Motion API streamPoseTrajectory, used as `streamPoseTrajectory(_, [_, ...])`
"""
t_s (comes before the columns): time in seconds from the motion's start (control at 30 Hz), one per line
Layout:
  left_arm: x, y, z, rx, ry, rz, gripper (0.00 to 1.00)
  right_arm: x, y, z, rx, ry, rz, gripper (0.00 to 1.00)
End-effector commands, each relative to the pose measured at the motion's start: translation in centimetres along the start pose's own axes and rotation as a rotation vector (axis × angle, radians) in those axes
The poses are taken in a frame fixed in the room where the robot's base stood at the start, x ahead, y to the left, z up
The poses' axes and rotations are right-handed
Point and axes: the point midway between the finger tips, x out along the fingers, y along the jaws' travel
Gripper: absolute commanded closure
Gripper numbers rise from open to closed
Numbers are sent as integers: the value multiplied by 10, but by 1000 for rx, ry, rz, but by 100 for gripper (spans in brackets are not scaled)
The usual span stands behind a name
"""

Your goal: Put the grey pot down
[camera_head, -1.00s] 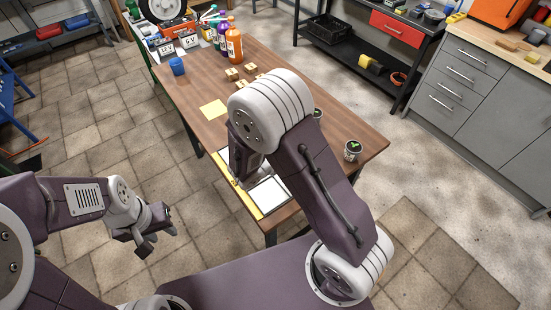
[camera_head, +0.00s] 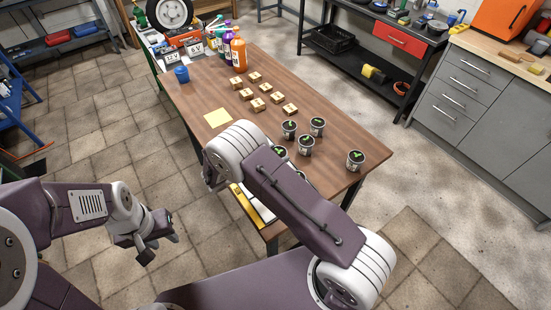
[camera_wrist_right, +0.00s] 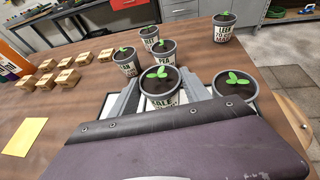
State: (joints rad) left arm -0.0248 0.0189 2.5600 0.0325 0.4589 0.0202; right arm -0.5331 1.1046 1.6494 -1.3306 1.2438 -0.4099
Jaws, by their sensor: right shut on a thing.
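Several grey pots with green seedlings and dark soil stand on the wooden table. My right gripper (camera_wrist_right: 165,97) is shut on one grey pot (camera_wrist_right: 162,101), whose label is partly cut off and ends in "LE". The pot is upright; I cannot tell whether its base touches the surface. In the head view my right arm hides that gripper. The PEA pot (camera_wrist_right: 163,56) and BEAN pot (camera_wrist_right: 127,67) stand just beyond the held one. Another pot (camera_wrist_right: 235,92) is close on its right. My left gripper (camera_head: 150,238) is open and empty, left of the table over the floor.
The LEEK pot (camera_wrist_right: 217,33) stands apart; in the head view a lone pot (camera_head: 355,161) is near the right edge. Several wooden blocks (camera_head: 258,104) and a yellow sheet (camera_head: 217,117) lie to the left. A blue cup (camera_head: 181,74) and bottles (camera_head: 239,53) stand farther back.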

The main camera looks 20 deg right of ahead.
Motion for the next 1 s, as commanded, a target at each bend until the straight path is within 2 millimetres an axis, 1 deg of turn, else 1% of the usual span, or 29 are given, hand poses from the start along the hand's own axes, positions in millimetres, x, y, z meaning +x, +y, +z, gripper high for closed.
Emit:
streamPoseTrajectory(0.03, [-1, 0, 0, 0, 0, 0, 64, 4, 0, -9, -2, -1, -1, 90])
streamPoseTrajectory(0.13, [-1, 0, 0, 0, 0, 0, 64, 8, 0, -19, -1, -1, 0, 90])
streamPoseTrajectory(0.37, [-1, 0, 0, 0, 0, 0, 64, 9, 0, -21, 2, -1, 1, 90])
streamPoseTrajectory(0.5, [3, 0, 0, 0, 0, 0, 64, 11, 0, -25, 2, -1, 1, 90])
streamPoseTrajectory(0.53, [3, 0, 0, 0, 0, 0, 64, 11, 0, -25, 2, 0, 1, 42])
streamPoseTrajectory(0.57, [2, 0, 0, 0, 0, 0, 64, 10, 0, -24, 2, 0, 1, 34])
streamPoseTrajectory(0.6, [2, 0, 0, 0, 0, 0, 64, 10, 0, -24, 2, 0, 1, 23])
streamPoseTrajectory(0.9, [1, 0, 0, 0, 0, 0, 64, 10, 0, -23, 2, 0, 1, 23])
streamPoseTrajectory(0.97, [-5, 0, 0, 0, 0, 0, 64, 7, 0, -17, 2, 0, 1, 23])
streamPoseTrajectory(1.0, [0, 0, 0, 0, 0, 0, 64, 2, 1, -21, 2, 0, 3, 23])
